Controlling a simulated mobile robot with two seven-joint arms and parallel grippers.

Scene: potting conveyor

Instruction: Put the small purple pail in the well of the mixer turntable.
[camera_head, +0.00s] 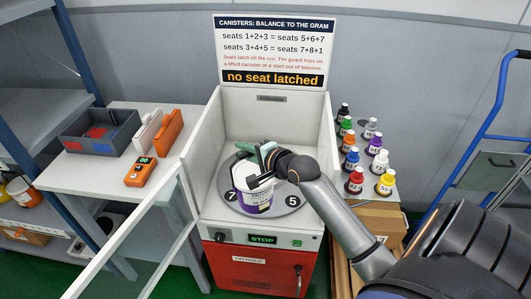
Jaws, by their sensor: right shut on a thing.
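The small pail (250,197), white above with a purple lower band, is at the front part of the grey mixer turntable (289,203). My right gripper (258,184) reaches in from the right and is shut on the pail near its upper part. The pail hides much of the turntable's middle, including its well. I cannot tell whether the pail's base touches the turntable. Seat numbers 7 and 5 show on either side of the pail. A green piece shows behind the gripper, partly hidden. My left gripper is not in view.
White walls enclose the turntable at the sides and back; a clear guard frame (135,235) stands open at front left. Capped bottles (355,181) stand on the right. The left table holds a grey bin (100,134) and an orange meter (140,172). The sign (275,52) reads "no seat latched".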

